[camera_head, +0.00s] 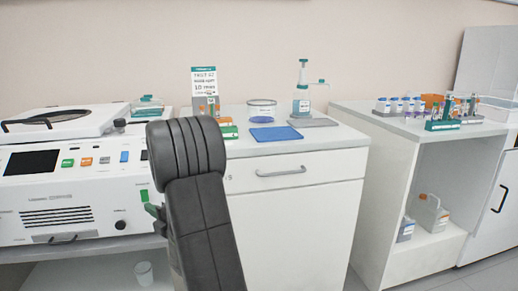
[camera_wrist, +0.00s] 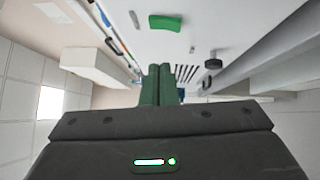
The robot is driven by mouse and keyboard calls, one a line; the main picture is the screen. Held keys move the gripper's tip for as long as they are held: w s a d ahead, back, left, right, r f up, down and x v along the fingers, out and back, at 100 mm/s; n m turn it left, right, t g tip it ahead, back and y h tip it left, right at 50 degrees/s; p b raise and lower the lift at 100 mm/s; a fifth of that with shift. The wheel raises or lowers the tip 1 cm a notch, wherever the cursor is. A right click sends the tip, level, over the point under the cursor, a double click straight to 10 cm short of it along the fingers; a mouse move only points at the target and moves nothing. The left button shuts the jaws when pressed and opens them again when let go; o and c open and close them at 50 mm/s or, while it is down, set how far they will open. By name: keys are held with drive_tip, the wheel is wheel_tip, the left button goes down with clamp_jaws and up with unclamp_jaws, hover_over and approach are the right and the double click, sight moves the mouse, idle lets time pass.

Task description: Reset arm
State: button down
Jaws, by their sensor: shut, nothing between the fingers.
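My gripper (camera_wrist: 160,72) shows in the wrist view, its two green fingers pressed together with nothing between them. In the head view my dark arm rises in front of the white machine and the cabinet. The wrist view looks along the front of the white machine, with a green button (camera_wrist: 165,22) near the top.
The white machine (camera_head: 60,210) with a screen stands at left. A cabinet (camera_head: 300,215) carries a blue mat (camera_head: 276,134), a clear dish (camera_head: 262,110) and a pump bottle (camera_head: 303,100). A right-hand bench (camera_head: 380,117) holds tube racks, with jugs on its lower shelf. A cup (camera_head: 144,273) stands below the machine.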

drive_tip(key=shift+v, duration=1.1)
drive_tip(key=shift+a, duration=0.2)
